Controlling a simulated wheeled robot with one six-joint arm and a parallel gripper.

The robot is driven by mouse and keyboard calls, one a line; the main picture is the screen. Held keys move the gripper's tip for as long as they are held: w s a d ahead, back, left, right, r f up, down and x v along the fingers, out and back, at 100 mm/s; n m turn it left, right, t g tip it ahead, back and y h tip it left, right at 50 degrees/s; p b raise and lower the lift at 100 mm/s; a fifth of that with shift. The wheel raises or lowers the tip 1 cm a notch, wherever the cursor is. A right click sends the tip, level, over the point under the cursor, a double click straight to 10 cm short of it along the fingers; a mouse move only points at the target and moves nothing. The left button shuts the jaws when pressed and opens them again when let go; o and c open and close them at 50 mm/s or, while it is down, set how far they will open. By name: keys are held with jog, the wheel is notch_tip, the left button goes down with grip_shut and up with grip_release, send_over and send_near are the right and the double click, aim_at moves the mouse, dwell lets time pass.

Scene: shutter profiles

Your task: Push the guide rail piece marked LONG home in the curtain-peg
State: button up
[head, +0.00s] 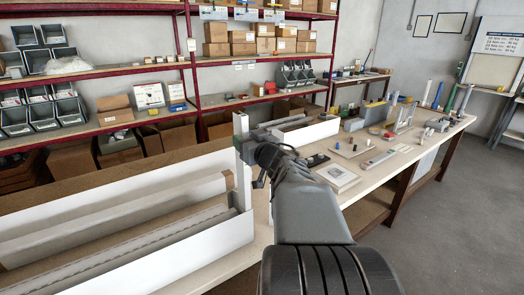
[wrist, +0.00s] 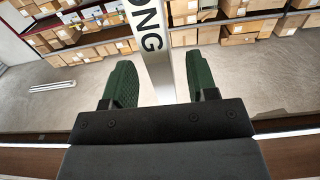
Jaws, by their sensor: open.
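The guide rail piece (wrist: 166,72) is a pale flat strip in the wrist view. Its dark letters read "ONG"; the start of the word is cut off by the top edge. It runs between the two green fingers of my gripper (wrist: 160,82), with a gap on each side. My gripper is open. In the head view a narrow pale upright piece (head: 241,150), apparently the same rail, stands at the near box's right end, beside my gripper (head: 258,160). Its lower end and seating are hidden. I cannot make out the curtain-peg.
A long white box (head: 205,252) holding long profiles fills the left of the bench. Another white box (head: 315,132) stands behind my arm. Small parts and a pale square plate (head: 338,176) lie on the bench (head: 385,176) to the right. Loaded shelves (head: 250,55) line the wall.

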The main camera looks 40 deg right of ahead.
jog(key=s+a, duration=0.1)
jog(key=s, duration=1)
jog(key=shift+a, duration=0.25)
jog(key=shift+w, duration=0.15)
